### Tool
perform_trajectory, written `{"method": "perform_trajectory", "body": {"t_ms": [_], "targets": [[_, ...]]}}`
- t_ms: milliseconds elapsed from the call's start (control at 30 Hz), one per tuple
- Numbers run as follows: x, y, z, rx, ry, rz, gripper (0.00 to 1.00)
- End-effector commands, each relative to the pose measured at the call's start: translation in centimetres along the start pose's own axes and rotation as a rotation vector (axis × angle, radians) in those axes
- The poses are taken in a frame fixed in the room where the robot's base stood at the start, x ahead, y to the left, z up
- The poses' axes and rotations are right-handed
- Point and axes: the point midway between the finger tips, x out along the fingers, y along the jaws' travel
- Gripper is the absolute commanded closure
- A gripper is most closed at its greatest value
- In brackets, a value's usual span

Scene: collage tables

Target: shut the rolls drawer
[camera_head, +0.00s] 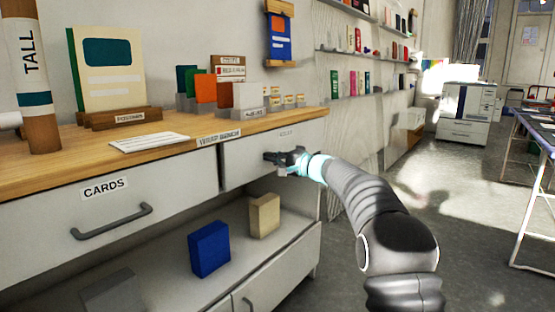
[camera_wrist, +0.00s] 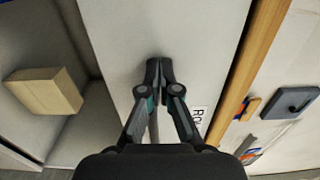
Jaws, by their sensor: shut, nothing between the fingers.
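The rolls drawer (camera_head: 245,160) is the light grey front to the right of the cards drawer in the head view. It looks about flush with its neighbour, with a thin dark gap between them; any small opening is hard to judge. Its front fills the middle of the wrist view (camera_wrist: 185,30), with a partly hidden label (camera_wrist: 198,118) reading "RO". My gripper (camera_head: 270,157) is shut and empty, its fingertips together (camera_wrist: 160,70) at or very near the drawer front. I cannot tell whether they touch. A grey bar, perhaps the handle, shows between the fingers.
The cards drawer (camera_head: 150,190) has a grey handle (camera_head: 112,222). A blue box (camera_head: 209,249) and a cream box (camera_head: 264,215) stand on the open shelf below. The wooden top (camera_head: 70,160) holds cards and books. Floor to the right is clear up to a table (camera_head: 535,135).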

Motion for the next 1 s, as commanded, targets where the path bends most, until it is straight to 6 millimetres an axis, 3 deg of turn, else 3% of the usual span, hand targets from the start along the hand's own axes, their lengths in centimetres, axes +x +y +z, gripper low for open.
{"method": "perform_trajectory", "body": {"t_ms": [367,567,1000], "targets": [[0.8,-0.2,0.5,0.001,-0.002,-0.004,1.00],[0.2,0.0,0.6,0.001,-0.004,-0.005,1.00],[-8.2,-0.2,-0.3,0.001,0.000,-0.002,1.00]]}}
